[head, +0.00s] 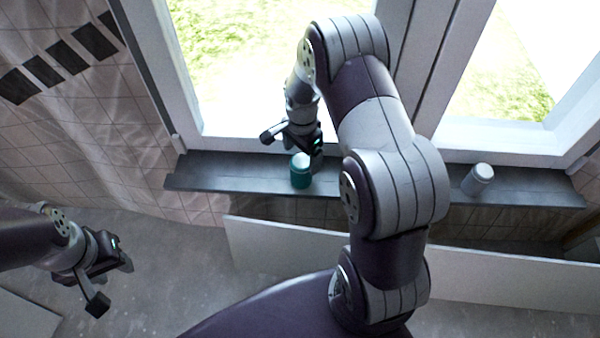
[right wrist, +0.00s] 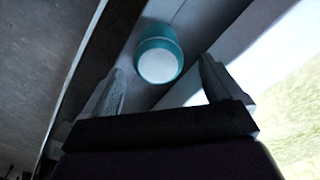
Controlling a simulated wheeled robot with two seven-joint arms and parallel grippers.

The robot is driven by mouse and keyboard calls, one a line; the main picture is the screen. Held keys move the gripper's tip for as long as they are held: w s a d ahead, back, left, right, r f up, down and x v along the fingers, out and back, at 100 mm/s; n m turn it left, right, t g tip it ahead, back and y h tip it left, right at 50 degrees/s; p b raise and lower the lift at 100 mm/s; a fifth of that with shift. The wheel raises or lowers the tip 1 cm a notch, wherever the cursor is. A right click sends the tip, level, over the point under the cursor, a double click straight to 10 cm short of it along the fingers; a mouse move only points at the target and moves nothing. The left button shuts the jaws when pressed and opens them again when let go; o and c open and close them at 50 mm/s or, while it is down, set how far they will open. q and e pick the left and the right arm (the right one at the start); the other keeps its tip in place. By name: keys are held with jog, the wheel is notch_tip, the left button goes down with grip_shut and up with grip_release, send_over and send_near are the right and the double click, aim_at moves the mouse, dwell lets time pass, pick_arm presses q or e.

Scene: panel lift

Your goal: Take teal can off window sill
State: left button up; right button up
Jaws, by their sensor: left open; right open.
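The teal can (head: 300,172) with a white lid stands upright on the dark window sill (head: 230,177), near the sill's left part. My right gripper (head: 293,148) is open at the can, by the window side in the head view. In the right wrist view the can (right wrist: 160,54) shows ahead of and between the two open fingers (right wrist: 163,88), lid toward the camera; I cannot tell whether a finger touches it. My left gripper (head: 112,283) is open and empty, low at the left, well away from the sill.
A white-grey can (head: 478,179) stands on the sill's right part. The window frame (head: 500,140) rises behind the sill. A long white panel (head: 285,248) stands below the sill. Bare floor (head: 170,285) lies at the lower left.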

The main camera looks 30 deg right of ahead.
aim_at(301, 176)
notch_tip(301, 176, down, 7)
jog(key=b, duration=0.4)
jog(key=shift+s+a+f, duration=0.1)
jog(key=shift+f, duration=0.05)
jog(key=c, duration=1.3)
jog(key=shift+o, duration=0.2)
jog(key=shift+r, duration=0.2)
